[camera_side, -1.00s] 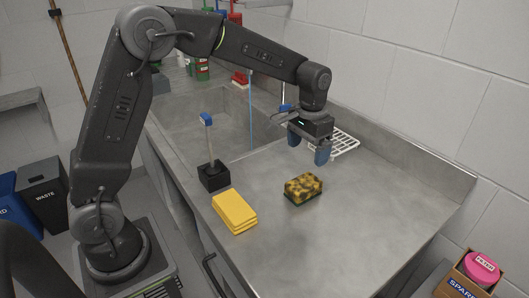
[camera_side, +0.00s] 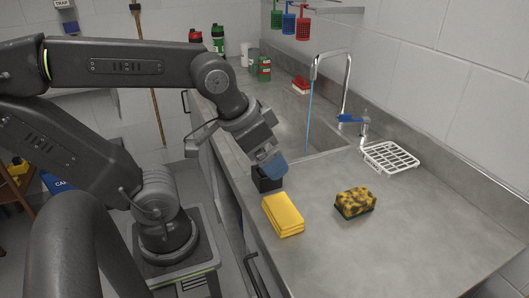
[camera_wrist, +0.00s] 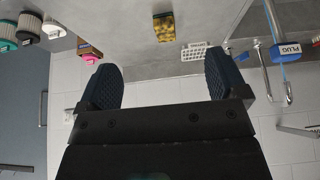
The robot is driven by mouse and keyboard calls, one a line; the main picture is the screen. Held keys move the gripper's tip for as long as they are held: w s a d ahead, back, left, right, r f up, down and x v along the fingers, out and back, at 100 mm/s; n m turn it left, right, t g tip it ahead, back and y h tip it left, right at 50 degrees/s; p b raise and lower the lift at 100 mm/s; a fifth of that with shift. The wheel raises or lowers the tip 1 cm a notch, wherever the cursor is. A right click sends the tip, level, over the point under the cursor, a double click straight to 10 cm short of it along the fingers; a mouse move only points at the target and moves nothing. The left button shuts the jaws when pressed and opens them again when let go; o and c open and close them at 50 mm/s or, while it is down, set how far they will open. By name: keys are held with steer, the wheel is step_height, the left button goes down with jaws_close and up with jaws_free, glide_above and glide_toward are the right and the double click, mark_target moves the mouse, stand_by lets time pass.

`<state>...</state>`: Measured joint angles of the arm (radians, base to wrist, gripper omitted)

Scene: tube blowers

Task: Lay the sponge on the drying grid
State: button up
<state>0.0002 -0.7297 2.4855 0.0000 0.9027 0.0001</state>
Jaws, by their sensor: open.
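The sponge (camera_side: 355,202), mottled yellow and black with a dark underside, lies on the steel counter. It also shows at the top of the wrist view (camera_wrist: 164,27). The drying grid (camera_side: 391,158), a white wire rack, lies empty at the back of the counter near the wall; it shows in the wrist view too (camera_wrist: 194,51). My gripper (camera_side: 270,165), with blue fingers, is over the counter's left side, well left of the sponge and grid. In the wrist view the fingers (camera_wrist: 160,80) are spread with nothing between them.
A stack of yellow cloths (camera_side: 283,215) lies left of the sponge. The sink, with a tall tap (camera_side: 347,85), is behind. The counter between sponge and grid is clear.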

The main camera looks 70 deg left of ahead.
steer(key=shift+o, duration=0.7)
steer(key=shift+s+f, duration=0.1)
steer(key=shift+s, duration=0.1)
